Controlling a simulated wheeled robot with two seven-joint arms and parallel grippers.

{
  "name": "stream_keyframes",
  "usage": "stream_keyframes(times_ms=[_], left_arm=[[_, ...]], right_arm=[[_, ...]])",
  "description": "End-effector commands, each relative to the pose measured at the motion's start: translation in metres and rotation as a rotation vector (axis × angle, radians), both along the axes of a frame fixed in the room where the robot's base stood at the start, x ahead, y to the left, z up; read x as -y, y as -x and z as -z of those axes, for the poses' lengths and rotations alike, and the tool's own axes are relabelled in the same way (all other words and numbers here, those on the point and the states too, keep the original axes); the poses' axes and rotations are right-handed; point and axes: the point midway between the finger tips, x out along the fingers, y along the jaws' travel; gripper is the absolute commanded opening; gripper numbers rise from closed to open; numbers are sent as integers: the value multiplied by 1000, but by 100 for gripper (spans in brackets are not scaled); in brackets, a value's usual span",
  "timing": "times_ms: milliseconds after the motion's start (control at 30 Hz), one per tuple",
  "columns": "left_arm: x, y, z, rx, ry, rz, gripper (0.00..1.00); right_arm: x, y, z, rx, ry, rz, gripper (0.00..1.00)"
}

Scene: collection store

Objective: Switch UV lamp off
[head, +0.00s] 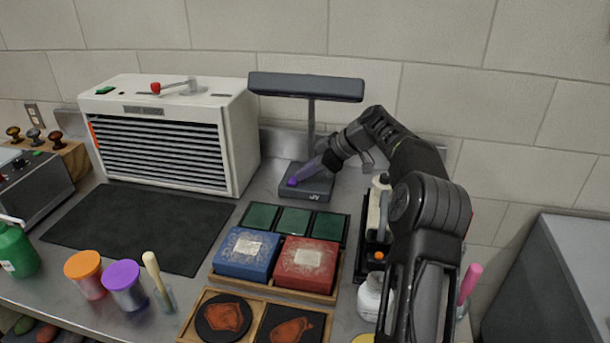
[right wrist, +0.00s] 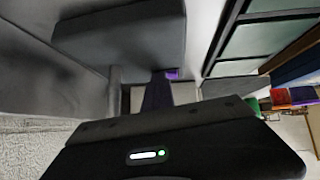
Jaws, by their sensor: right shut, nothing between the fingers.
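The UV lamp has a long dark grey hood (head: 305,87) on a thin post, over a square grey base (head: 316,194) marked "UV". A small purple spot (head: 292,182) shows at the base's left side. My right gripper (head: 303,175) is shut and empty. My left gripper is not in view.
A white louvred cabinet (head: 160,130) with a red-knobbed lever stands left of the lamp. Green tiles (head: 294,221), a blue box (head: 246,253) and a red box (head: 306,265) lie in front. A black mat (head: 140,225) is bare. A white bottle (head: 372,296) stands by my right arm.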

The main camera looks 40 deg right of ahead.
Motion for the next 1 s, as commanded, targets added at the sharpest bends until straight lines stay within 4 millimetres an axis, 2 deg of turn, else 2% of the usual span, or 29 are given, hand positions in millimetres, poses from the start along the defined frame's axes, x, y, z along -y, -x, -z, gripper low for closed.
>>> stream_keyframes(times_ms=[200, 667, 1000], left_arm=[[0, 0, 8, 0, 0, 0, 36], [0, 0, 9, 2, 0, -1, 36], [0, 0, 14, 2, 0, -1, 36]], right_arm=[[-8, 3, 0, -2, -6, -7, 0], [-5, 6, -6, 1, -4, -4, 0], [14, 35, -39, 2, -2, -3, 0]])
